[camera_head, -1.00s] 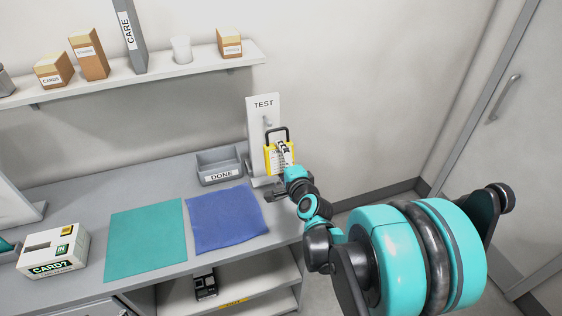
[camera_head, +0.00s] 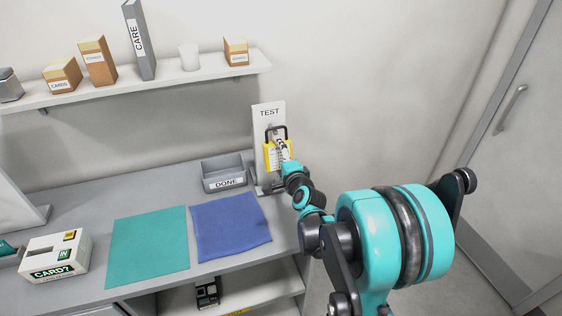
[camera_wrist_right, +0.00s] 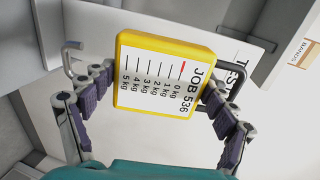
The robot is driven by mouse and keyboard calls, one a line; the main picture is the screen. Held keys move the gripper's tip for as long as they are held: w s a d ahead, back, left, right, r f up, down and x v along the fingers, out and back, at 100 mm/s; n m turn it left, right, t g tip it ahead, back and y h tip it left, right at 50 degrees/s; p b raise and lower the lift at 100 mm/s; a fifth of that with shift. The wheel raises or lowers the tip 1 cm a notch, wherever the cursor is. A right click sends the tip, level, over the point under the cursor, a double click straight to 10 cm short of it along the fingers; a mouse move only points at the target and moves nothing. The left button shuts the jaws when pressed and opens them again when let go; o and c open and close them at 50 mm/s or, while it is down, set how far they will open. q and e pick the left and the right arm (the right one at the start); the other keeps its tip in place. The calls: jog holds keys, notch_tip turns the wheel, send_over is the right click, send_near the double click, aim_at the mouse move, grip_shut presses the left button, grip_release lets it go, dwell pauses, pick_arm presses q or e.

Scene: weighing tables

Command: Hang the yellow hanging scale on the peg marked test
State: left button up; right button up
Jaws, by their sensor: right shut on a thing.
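The yellow hanging scale (camera_head: 268,158) is upright in front of the white TEST board (camera_head: 260,122), with its dark handle loop (camera_head: 276,127) on top. In the right wrist view the scale (camera_wrist_right: 165,75) shows its kg marks and the label JOB 536. My right gripper (camera_wrist_right: 152,92) is shut on it, a finger on each side. The handle (camera_wrist_right: 236,98) lies by the TEST lettering, and a metal hook (camera_wrist_right: 70,60) shows at the other end. The peg is hidden behind the handle and scale, so I cannot tell whether the loop is around it. My left gripper is out of view.
A grey DONE tray (camera_head: 224,174) stands left of the board. Blue (camera_head: 230,226) and teal (camera_head: 148,246) cloths lie on the table. A CARD? box (camera_head: 52,258) stands at the left. A wall shelf (camera_head: 150,84) with boxes hangs above.

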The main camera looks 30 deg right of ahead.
jog(key=shift+r+x, duration=0.2)
jog(key=shift+x, duration=0.85)
jog(key=shift+w+d+r, duration=0.15)
jog(key=shift+w, duration=0.2)
jog(key=shift+w+b, duration=0.1)
jog(key=shift+b, duration=0.2)
jog(key=shift+c, duration=0.2)
jog(key=shift+w+d+f, duration=0.1)
jog(key=shift+w+f, duration=0.15)
jog(key=shift+f, duration=0.05)
jog(key=c, duration=0.4)
jog(key=shift+o, duration=0.2)
jog(key=shift+w+f+b, duration=0.45)
jog(key=shift+w+f, duration=0.05)
